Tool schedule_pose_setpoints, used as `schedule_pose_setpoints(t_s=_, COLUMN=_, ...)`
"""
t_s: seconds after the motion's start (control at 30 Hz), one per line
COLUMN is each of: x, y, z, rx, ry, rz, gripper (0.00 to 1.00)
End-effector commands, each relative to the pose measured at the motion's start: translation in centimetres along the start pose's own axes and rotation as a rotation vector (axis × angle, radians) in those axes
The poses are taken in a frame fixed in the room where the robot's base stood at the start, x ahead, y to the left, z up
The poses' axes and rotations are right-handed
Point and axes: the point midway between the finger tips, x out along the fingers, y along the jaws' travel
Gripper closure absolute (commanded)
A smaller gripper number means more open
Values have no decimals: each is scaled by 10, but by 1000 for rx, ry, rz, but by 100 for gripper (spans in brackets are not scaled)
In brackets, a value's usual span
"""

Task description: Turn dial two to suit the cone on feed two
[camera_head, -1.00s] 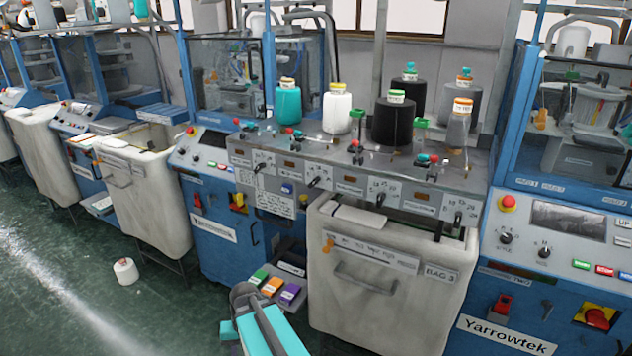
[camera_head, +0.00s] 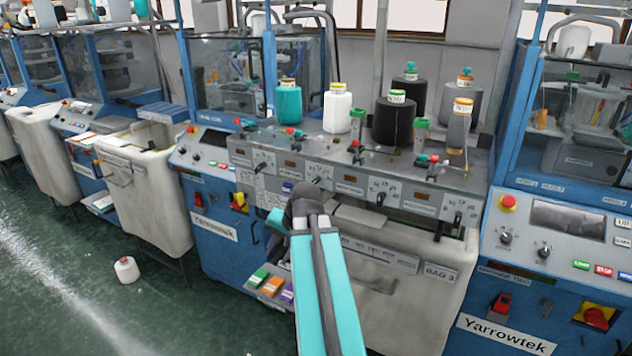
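A grey feed panel carries a row of black pointer dials: a far-left dial (camera_head: 262,166), one second from left (camera_head: 316,182) just above my arm's dark joint, a third (camera_head: 381,199) and a far-right one (camera_head: 458,218). Their scale marks are too small to read. Behind them stand a teal cone (camera_head: 288,104), a white cone (camera_head: 337,110) with a yellow tag, a black cone (camera_head: 393,122) with a green tag and a grey-brown cone (camera_head: 460,128) with an orange tag. The feed numbers are not legible. My teal arm rises before the panel; my gripper's fingers do not show.
A cream bin (camera_head: 410,310) marked BAG 3 stands under the panel. Two spare cones, black (camera_head: 410,84) and grey (camera_head: 466,92), stand behind. Green, orange and purple blocks (camera_head: 271,286) sit low beside my arm. A white cone (camera_head: 126,270) lies on the open floor.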

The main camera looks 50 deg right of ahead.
Motion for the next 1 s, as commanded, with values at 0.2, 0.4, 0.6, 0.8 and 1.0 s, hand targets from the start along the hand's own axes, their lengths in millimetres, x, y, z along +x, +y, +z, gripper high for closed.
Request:
schedule_pose_setpoints(t_s=0.2, x=-71, y=3, z=-36, rx=81, ry=92, rz=-56, gripper=68)
schedule_pose_setpoints(t_s=0.4, x=-136, y=9, z=-60, rx=148, ry=172, rz=-105, gripper=68)
schedule_pose_setpoints(t_s=0.6, x=-202, y=17, z=-77, rx=210, ry=252, rz=-150, gripper=68)
schedule_pose_setpoints(t_s=0.8, x=-266, y=24, z=-86, rx=262, ry=330, rz=-193, gripper=68)
schedule_pose_setpoints(t_s=1.0, x=-305, y=29, z=-87, rx=293, ry=378, rz=-218, gripper=68)
